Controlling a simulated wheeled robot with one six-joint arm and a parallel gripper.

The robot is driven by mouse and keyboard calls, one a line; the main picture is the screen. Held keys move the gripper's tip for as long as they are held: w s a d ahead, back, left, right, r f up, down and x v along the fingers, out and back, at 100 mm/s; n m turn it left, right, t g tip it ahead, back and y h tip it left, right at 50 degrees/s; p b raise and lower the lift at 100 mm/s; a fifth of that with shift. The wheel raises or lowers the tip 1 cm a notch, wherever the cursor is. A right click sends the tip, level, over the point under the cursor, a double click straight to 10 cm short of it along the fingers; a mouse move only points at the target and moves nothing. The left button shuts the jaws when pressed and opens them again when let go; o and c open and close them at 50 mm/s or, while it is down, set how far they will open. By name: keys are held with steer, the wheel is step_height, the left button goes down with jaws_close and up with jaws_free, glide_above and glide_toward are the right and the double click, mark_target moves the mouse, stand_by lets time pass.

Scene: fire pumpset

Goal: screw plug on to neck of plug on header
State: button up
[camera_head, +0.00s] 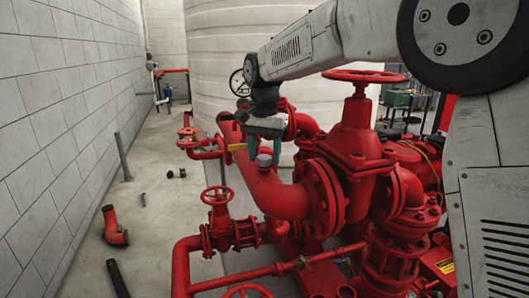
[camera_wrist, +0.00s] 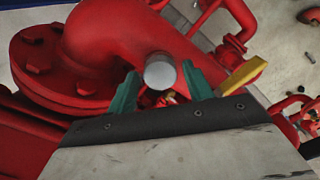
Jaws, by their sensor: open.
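The plug (camera_head: 265,160) is a small grey round piece at the top of the red header pipe (camera_head: 277,194), below my gripper. In the wrist view the plug (camera_wrist: 160,72) shows as a grey disc between my fingertips. The neck under it is mostly hidden, so I cannot tell how the plug sits on it. My gripper (camera_head: 264,150) points down with its green fingers apart. In the wrist view my gripper (camera_wrist: 159,88) is open, one finger on each side of the plug, with visible gaps.
A yellow lever (camera_wrist: 242,76) is close to the right finger in the wrist view. A large red valve with a handwheel (camera_head: 363,76) stands to the right of my gripper. A pale tank (camera_head: 215,60) is behind. A loose red elbow (camera_head: 114,228) lies on the floor at left.

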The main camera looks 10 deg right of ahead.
steer(key=c, duration=1)
steer(key=m, duration=0.4)
steer(key=shift+m, duration=0.3)
steer(key=shift+c, duration=0.2)
steer(key=shift+m, duration=0.7)
steer(key=m, duration=0.3)
steer(key=m, duration=0.2)
steer(key=shift+m, duration=1.4)
